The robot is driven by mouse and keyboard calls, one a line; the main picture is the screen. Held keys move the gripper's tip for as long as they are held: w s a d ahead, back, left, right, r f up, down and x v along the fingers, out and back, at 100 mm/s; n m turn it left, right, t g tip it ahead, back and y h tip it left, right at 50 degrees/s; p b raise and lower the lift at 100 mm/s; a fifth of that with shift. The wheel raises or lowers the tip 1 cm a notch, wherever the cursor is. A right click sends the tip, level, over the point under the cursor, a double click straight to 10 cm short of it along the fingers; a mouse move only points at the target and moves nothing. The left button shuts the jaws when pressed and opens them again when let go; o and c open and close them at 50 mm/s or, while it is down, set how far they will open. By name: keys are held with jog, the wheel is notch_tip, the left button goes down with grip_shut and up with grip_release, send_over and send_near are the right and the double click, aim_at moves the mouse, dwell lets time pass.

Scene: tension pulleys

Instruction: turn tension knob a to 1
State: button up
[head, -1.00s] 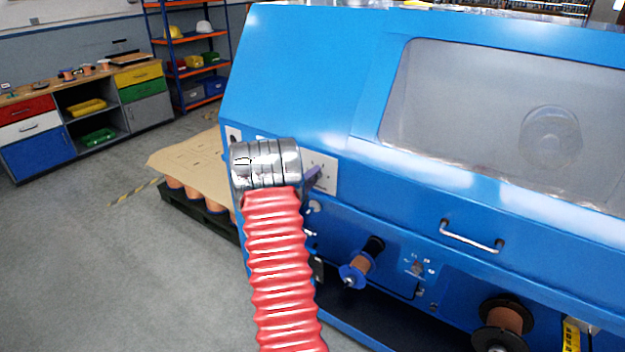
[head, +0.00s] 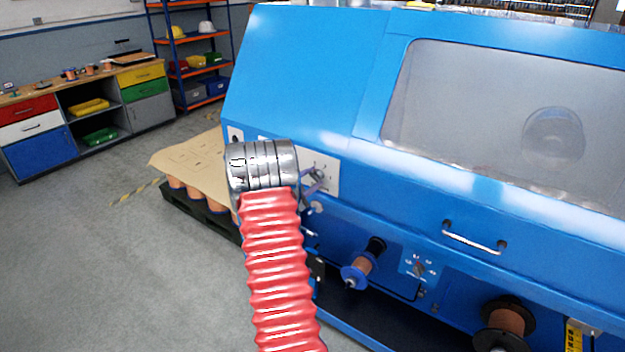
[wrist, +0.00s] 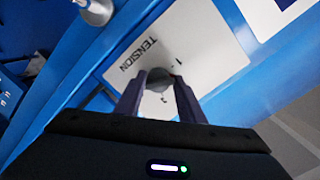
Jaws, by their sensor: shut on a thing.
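The tension knob (wrist: 158,80) is a small dark round knob on a white plate marked TENSION (wrist: 200,38). The digit 1 is beside the knob and a 2 is below it in the wrist view. My gripper (wrist: 159,84) is shut on the knob, with one dark finger on each side. The plate also shows in the head view (head: 328,168), on the blue machine's front. There my silver wrist and red arm sleeve stand in front of part of the panel. The knob's pointer direction cannot be made out.
A silver knob (wrist: 97,10) stands near the plate. A second dial plate (head: 418,266), a blue-flanged spool (head: 358,268) and a metal handle (head: 472,238) are farther right on the machine. A pallet with a cardboard sheet (head: 190,155) is at left; open floor lies before it.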

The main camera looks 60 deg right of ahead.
jog(key=n, duration=0.4)
jog(key=shift+s+f+n+g, duration=0.3)
jog(key=shift+n+g, duration=0.4)
jog(key=shift+n, duration=0.7)
jog(key=shift+f, duration=0.1)
jog(key=o, duration=0.9)
jog(key=shift+w+r, duration=0.1)
jog(key=shift+r, duration=0.1)
jog(key=shift+r, duration=0.1)
jog(key=shift+w+a, duration=0.2)
jog(key=shift+a, duration=0.2)
jog(key=v, duration=1.3)
jog(key=shift+s, duration=0.15)
